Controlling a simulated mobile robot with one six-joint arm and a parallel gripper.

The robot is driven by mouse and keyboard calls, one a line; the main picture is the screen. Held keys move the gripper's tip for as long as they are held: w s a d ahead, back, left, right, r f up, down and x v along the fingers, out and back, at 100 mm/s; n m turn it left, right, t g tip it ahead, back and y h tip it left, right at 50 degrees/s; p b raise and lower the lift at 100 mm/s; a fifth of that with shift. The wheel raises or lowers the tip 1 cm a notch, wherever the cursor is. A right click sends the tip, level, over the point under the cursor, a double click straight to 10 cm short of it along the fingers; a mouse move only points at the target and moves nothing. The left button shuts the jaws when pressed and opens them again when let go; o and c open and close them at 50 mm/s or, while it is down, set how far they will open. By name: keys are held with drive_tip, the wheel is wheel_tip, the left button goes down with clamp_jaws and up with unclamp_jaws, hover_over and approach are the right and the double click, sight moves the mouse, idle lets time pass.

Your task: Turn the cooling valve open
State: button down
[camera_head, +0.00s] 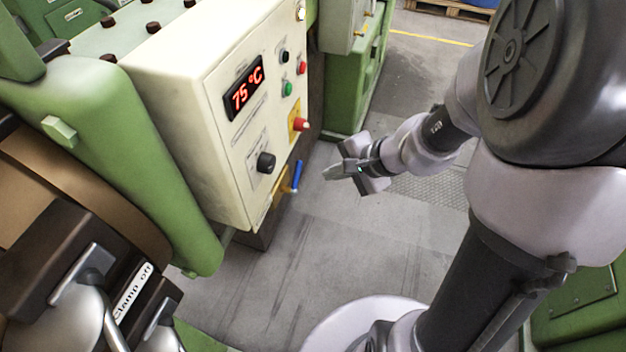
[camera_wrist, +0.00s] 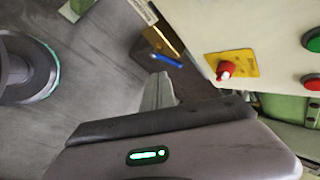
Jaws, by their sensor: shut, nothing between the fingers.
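The cooling valve's blue lever (camera_head: 297,176) sticks up at an angle beside a brass-yellow fitting (camera_head: 283,188), low at the lower right edge of the cream control box. In the wrist view the blue lever (camera_wrist: 167,61) is at the upper middle, beyond my fingers. My gripper (camera_head: 335,173) is in the open space right of the lever, apart from it, with the fingers pointing left toward the box. The fingers (camera_wrist: 158,90) are shut and empty, and the wrist view shows them from above the grey hand body.
The cream control box (camera_head: 200,110) carries a red 75 °C display (camera_head: 245,90), a black knob (camera_head: 265,162), push buttons and a red switch on a yellow plate (camera_wrist: 228,68). Green machines stand left and behind. The grey floor (camera_head: 340,240) is clear below my gripper.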

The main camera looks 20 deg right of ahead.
drive_tip(key=d+n+t, duration=0.1)
drive_tip(key=b, duration=0.5)
approach(299, 174)
drive_tip(key=x, duration=0.6)
drive_tip(key=shift+w+f, duration=0.1)
drive_tip(key=shift+f, duration=0.1)
drive_tip(key=shift+r+p, duration=0.15)
drive_tip(key=shift+p, duration=0.75)
drive_tip(key=shift+w+d+p, duration=0.1)
drive_tip(key=shift+w+p, duration=0.05)
drive_tip(key=shift+p, duration=0.2)
